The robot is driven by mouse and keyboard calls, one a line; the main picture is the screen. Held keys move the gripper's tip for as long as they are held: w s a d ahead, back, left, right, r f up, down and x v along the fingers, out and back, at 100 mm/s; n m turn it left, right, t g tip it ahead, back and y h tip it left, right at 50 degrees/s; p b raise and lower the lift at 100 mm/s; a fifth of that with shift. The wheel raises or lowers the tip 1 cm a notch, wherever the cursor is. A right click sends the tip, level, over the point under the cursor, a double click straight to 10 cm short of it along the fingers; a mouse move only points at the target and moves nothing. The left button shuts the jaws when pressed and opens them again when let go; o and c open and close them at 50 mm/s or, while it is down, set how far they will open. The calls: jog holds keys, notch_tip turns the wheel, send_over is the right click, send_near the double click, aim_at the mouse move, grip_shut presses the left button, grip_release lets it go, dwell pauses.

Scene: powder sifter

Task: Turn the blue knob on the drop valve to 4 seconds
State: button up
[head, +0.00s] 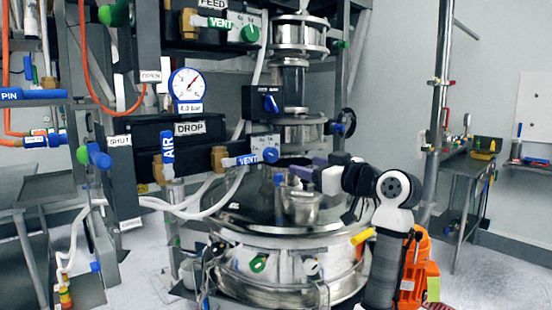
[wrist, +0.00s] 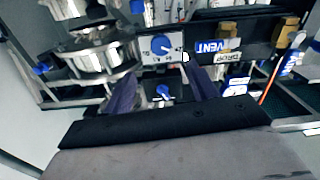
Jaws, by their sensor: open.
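The blue knob (head: 270,155) sits on a white dial plate (head: 262,142) at the right end of the DROP valve row, beside the blue VENT label (head: 243,160). In the wrist view the knob (wrist: 161,45) appears just beyond the fingertips, roughly centred between them, on its plate with small number marks. The view there is upside down, and the knob's exact setting is too small to read. My gripper (head: 290,170) is open and empty, below and right of the knob in the head view. Its two dark purple fingers (wrist: 160,68) are apart and not around the knob.
A black box with another blue knob (head: 268,102) is above the dial. The DROP label (head: 190,128), gauge (head: 187,85) and AIR label (head: 167,146) are to the left. A shiny steel vessel (head: 250,215) stands below. The FEED row's green knob (head: 250,33) is higher up.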

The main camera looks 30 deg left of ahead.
aim_at(274, 157)
jog(key=p+x, duration=0.3)
jog(key=x, duration=0.8)
jog(key=shift+a+r, duration=0.1)
jog(key=shift+a, duration=0.05)
jog(key=shift+w+a+p, duration=0.25)
jog(key=shift+a+p, duration=0.05)
jog(key=shift+a, duration=0.15)
jog(key=c, duration=1)
